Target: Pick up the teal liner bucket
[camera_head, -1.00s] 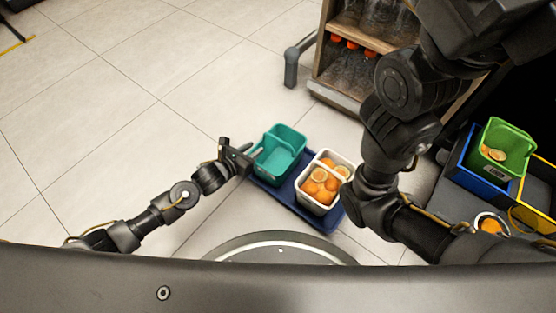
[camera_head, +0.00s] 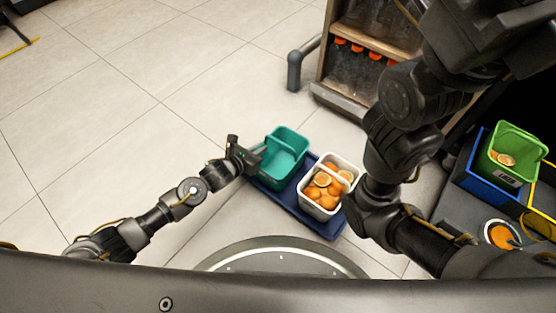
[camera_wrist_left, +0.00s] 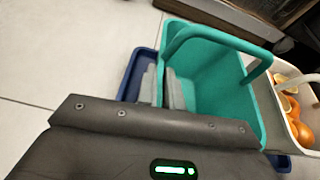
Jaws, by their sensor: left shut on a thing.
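The teal liner bucket (camera_head: 281,160) is empty and stands upright at the left end of a dark blue tray (camera_head: 318,222) on the floor. Its handle shows as an arch across its top in the left wrist view, where the bucket (camera_wrist_left: 215,85) fills the middle. My left gripper (camera_head: 256,158) is at the bucket's left side. In the left wrist view my left gripper (camera_wrist_left: 166,88) is shut on the bucket's near wall, with one finger outside and one inside. My right arm comes in from the right; its gripper cannot be made out.
A white bucket of oranges (camera_head: 324,191) stands on the tray right of the teal one. A green bucket (camera_head: 510,150) sits in a blue and yellow frame at the right. A wooden shelf cabinet (camera_head: 368,65) stands behind. Floor at the left is clear.

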